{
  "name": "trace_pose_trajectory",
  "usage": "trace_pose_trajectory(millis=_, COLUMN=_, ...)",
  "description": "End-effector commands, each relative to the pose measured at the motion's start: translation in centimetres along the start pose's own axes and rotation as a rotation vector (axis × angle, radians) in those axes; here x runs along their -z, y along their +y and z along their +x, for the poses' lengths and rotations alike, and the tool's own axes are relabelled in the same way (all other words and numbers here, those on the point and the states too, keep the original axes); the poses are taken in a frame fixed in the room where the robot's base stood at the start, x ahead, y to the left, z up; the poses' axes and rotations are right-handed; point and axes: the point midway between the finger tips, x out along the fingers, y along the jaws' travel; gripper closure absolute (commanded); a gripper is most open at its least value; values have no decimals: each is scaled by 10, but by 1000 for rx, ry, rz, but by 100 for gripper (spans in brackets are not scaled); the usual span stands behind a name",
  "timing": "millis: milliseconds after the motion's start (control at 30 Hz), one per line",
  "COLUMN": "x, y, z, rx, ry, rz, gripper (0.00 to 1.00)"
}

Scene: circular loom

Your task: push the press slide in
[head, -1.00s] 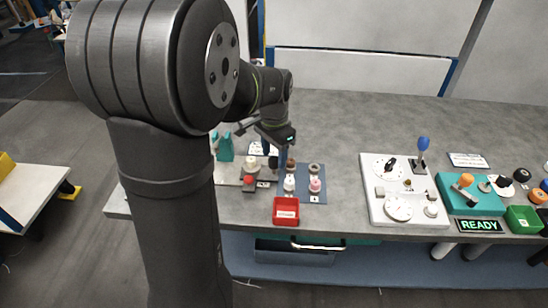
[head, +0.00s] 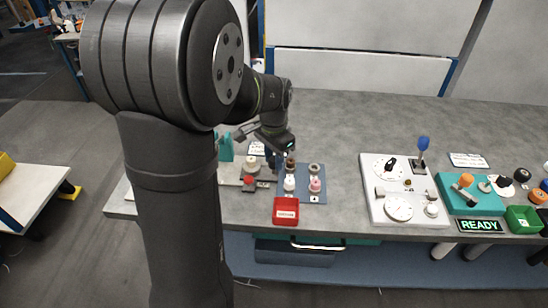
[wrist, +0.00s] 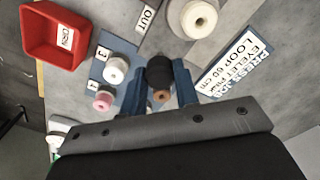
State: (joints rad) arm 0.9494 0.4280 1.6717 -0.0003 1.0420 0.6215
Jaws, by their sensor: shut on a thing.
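In the wrist view, my gripper (wrist: 160,84) has its two blue fingers on either side of a black cylindrical piece (wrist: 159,71) and is shut on it. I cannot tell whether this piece is the press slide's knob. A white, round, spool-like part (wrist: 199,18) stands on the grey plate beyond the fingers, near a label reading OUT (wrist: 147,14). In the head view, my gripper (head: 276,156) is low at the press area, left of the brown spool. The white round part (head: 252,162) and a red knob (head: 249,180) show left of it. The slide itself is not clearly visible.
A blue mat (head: 320,196) with several small spools lies just right of my gripper. A red tray (head: 286,211) is at the table's front edge. A white panel (head: 385,212) with dials and a teal fixture (head: 473,203) stand farther right. The table behind is clear.

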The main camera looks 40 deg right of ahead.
Motion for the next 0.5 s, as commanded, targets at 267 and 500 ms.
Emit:
trace_pose_trajectory(millis=267, x=-30, y=-30, z=0, rx=1, ry=0, rz=-6, gripper=100)
trace_pose_trajectory(millis=500, x=-60, y=-61, z=0, rx=2, ry=0, rz=-4, gripper=100)
